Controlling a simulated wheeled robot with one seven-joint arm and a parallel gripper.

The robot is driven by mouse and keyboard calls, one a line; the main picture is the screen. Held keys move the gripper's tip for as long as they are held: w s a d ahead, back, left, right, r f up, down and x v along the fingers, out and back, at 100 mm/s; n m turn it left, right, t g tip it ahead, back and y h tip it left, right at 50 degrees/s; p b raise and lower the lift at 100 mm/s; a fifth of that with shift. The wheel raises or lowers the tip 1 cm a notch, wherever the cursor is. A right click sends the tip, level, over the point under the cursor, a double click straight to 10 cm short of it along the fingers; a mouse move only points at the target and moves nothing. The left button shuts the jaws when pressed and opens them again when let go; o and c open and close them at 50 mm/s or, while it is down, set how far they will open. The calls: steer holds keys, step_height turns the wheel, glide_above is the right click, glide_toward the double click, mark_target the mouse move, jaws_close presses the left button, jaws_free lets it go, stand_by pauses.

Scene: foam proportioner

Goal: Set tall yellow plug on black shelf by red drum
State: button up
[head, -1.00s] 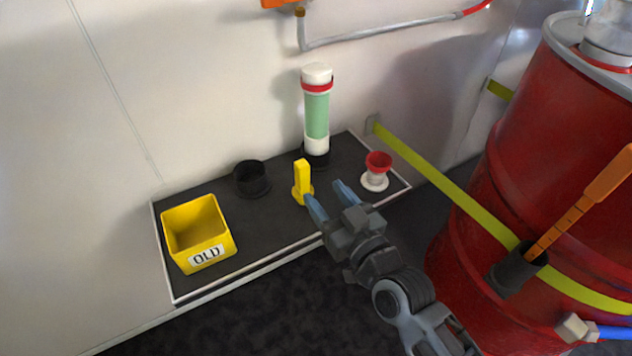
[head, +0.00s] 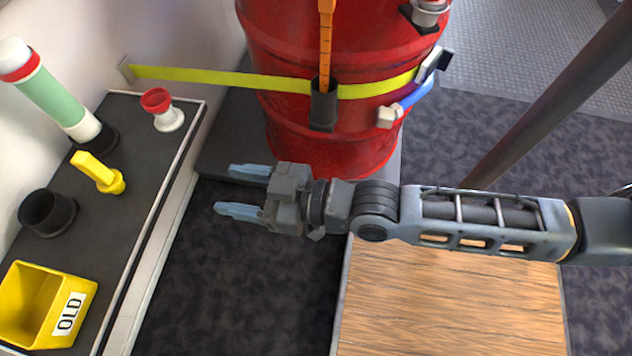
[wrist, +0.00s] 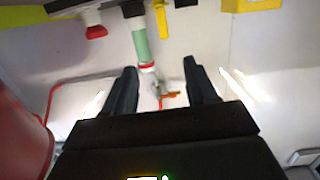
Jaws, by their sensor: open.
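The tall yellow plug (head: 98,172) stands on the black shelf (head: 140,128), between the green-and-white cylinder and the shelf's front edge. It also shows at the top of the wrist view (wrist: 162,20). My gripper (head: 226,190) is open and empty, out past the shelf's front edge, to the right of the plug and clear of it. Its two spread fingers show in the wrist view (wrist: 160,70) with nothing between them. The red drum (head: 325,135) stands beyond the right end of the shelf, behind my gripper.
The shelf also holds a green-and-white cylinder (head: 52,92), a red-and-white plug (head: 163,110), a black ring (head: 47,212) and a yellow OLD bin (head: 35,305). A yellow strap (head: 200,76) runs from wall to drum. A wooden surface (head: 450,310) lies below my arm.

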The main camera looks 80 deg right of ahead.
steer(key=s+r+g, duration=0.1)
steer(key=s+r, duration=0.3)
steer(key=s, duration=0.4)
steer(key=s+a+r, duration=0.1)
steer(key=s+r, duration=0.2)
steer(key=s, duration=0.5)
steer(key=shift+r+g, duration=0.35)
steer(key=shift+g, duration=0.05)
steer(key=shift+s+f, duration=0.1)
